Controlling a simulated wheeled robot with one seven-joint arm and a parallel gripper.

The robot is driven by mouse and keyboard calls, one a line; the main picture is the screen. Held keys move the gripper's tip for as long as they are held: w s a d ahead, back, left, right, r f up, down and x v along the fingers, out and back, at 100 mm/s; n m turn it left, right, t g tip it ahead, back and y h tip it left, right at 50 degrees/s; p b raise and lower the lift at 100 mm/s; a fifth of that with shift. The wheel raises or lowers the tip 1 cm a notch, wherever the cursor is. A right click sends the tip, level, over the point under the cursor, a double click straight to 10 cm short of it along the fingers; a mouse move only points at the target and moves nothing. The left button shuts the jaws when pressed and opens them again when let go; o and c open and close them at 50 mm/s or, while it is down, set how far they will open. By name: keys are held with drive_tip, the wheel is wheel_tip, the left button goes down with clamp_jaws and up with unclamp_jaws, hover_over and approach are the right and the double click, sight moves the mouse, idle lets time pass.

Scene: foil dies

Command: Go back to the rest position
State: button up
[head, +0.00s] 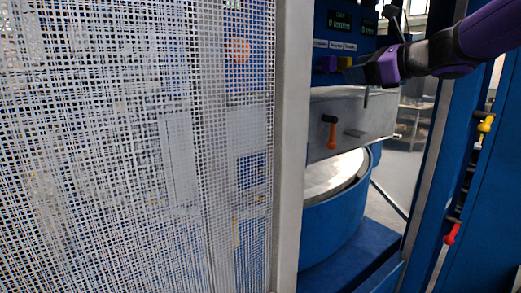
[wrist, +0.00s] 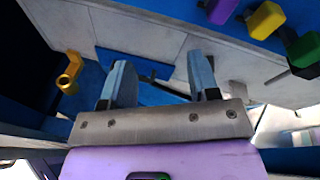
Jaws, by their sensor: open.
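My gripper (head: 356,74) is at the upper right in the head view, on my purple arm. It is in front of a blue machine panel (head: 376,42), close to a purple button (head: 327,63) and a yellow button (head: 345,62). In the wrist view the two blue-grey fingers of my gripper (wrist: 161,78) stand apart with nothing held between them. Beyond them are a grey metal surface (wrist: 150,38) and a purple button (wrist: 221,9), yellow button (wrist: 265,20) and green button (wrist: 304,49). From the head view I cannot tell whether the fingers touch anything.
A white mesh guard (head: 130,140) and a grey post (head: 290,150) fill the left. An orange-handled lever (head: 331,134) sticks out below the panel, above a blue drum (head: 335,225). A blue frame (head: 428,160) with yellow and red handles (head: 450,233) stands at right.

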drive_tip(key=s+f+n+g+h, duration=0.1)
drive_tip(key=s+f+n+g, duration=0.1)
drive_tip(key=s+f+n, duration=0.3)
drive_tip(key=s+a+f+n+g+h, duration=0.1)
drive_tip(key=s+f+n+g+h, duration=0.1)
drive_tip(key=s+n, duration=0.35)
drive_tip(key=s+f+n+g+h, duration=0.1)
drive_tip(key=s+f+n, duration=0.2)
drive_tip(key=s, duration=0.5)
drive_tip(key=s+d+f+n+g+h, duration=0.1)
drive_tip(key=s+d+f+n+h, duration=0.5)
drive_tip(key=s+n, duration=0.4)
drive_tip(key=shift+s+d+f+g, duration=0.4)
drive_tip(key=shift+s+d+f, duration=0.15)
drive_tip(key=shift+s+f, duration=0.45)
